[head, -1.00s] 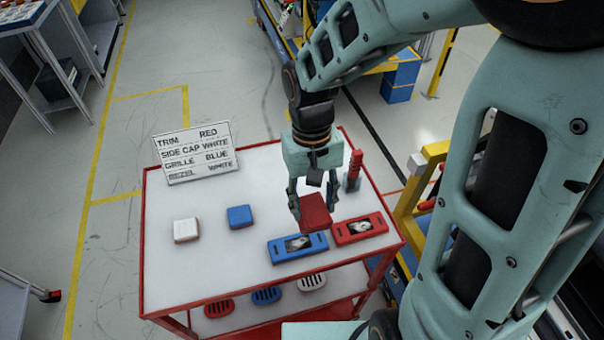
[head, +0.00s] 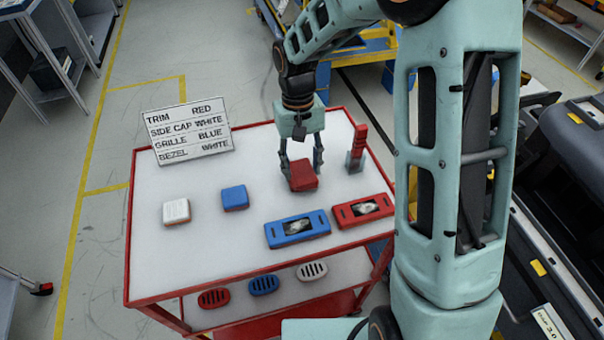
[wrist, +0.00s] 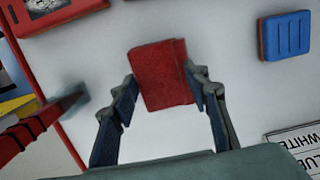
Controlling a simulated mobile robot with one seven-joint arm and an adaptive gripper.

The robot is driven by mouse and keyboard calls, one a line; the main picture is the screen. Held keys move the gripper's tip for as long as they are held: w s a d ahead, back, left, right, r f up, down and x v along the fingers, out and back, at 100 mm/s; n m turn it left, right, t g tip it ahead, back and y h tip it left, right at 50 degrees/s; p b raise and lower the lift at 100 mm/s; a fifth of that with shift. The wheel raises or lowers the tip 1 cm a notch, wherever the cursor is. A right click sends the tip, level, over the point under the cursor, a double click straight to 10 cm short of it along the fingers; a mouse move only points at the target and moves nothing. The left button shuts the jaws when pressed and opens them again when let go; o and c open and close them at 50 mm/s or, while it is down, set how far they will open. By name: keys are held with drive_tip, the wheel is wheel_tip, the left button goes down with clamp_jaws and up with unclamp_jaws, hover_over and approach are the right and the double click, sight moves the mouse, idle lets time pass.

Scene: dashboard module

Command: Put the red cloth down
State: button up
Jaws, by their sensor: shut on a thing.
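The red cloth (head: 303,176) is a folded, blocky pad over the back middle of the cart's white top. My gripper (head: 302,167) points down and is shut on it, with one finger on each side. The wrist view also shows the cloth (wrist: 160,76) between the two fingers of my gripper (wrist: 164,92), slightly tilted. I cannot tell whether the cloth touches the cart top (head: 190,260) or hangs just above it.
A blue block (head: 235,198) and a white block (head: 176,212) lie to the left. A blue bezel piece (head: 297,229) and a red one (head: 363,210) lie in front. A red upright tool (head: 358,147) stands right. A sign (head: 189,132) stands at the back left. Several slotted grilles lie below.

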sight(300, 165)
drive_tip(key=shift+f, duration=0.75)
drive_tip(key=shift+f+b, duration=0.25)
drive_tip(key=shift+b, duration=0.1)
drive_tip(key=o, duration=1.1)
drive_tip(key=shift+r, duration=0.1)
wheel_tip(300, 165, up, 12)
drive_tip(key=w, duration=0.1)
drive_tip(key=shift+w+a+r, duration=0.15)
drive_tip(key=shift+w+a, duration=0.05)
drive_tip(key=shift+a, duration=0.05)
